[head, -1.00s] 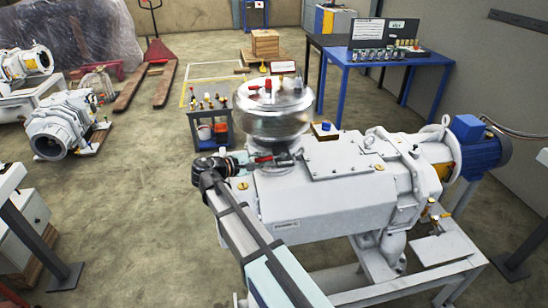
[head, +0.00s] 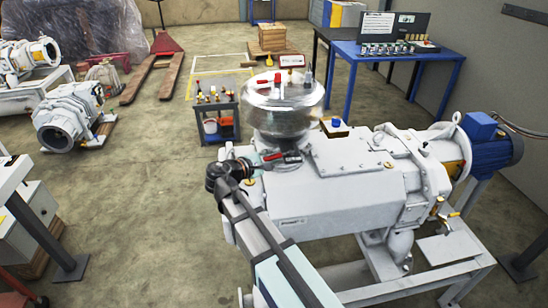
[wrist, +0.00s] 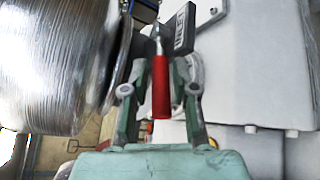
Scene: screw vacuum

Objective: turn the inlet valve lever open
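The inlet valve lever has a red handle (wrist: 161,87) on a metal stem, seen upright in the middle of the wrist view. In the head view the red lever (head: 274,156) shows small beside the base of the shiny metal vessel (head: 283,112). My gripper (wrist: 160,90) is open, with one green finger on each side of the red handle. Gaps show between the handle and both fingers in the wrist view. In the head view my gripper (head: 262,162) is at the lever, and its fingertips are hard to make out. A dark lettered tag (wrist: 185,28) is beside the stem.
The vessel (wrist: 55,65) stands close on the left of my gripper in the wrist view. The white pump body (head: 340,185) fills the right side. A small tool cart (head: 219,125) and a blue table (head: 395,62) stand behind.

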